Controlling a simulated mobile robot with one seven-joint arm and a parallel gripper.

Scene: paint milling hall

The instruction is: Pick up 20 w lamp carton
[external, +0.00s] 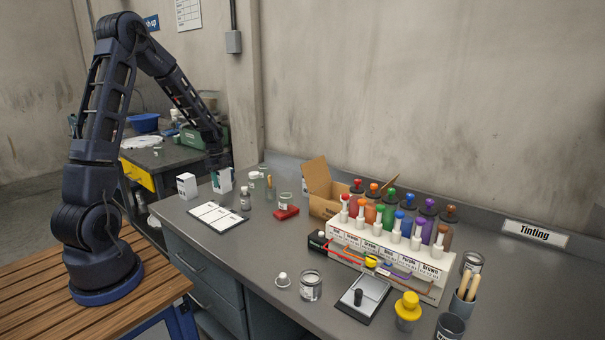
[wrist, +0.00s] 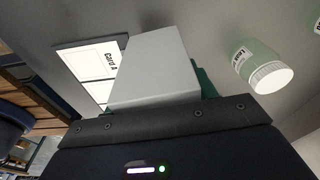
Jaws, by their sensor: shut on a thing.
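My gripper (external: 218,168) points down at the far left part of the grey bench and is shut on a white carton (external: 222,182). In the wrist view the carton (wrist: 155,70) shows as a plain pale box in front of the gripper body, with a bit of green beside it. No wattage can be read on it, and the fingertips are hidden there. I cannot tell whether its base touches the bench. A second white carton (external: 187,186) with dark print stands upright just to the left, apart from the gripper.
A white card sheet (external: 217,217) lies in front of the held carton; it also shows in the wrist view (wrist: 103,67). A small white-lidded bottle (external: 245,199) stands to the right. An open cardboard box (external: 318,186) and a rack of coloured bottles fill the bench further right.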

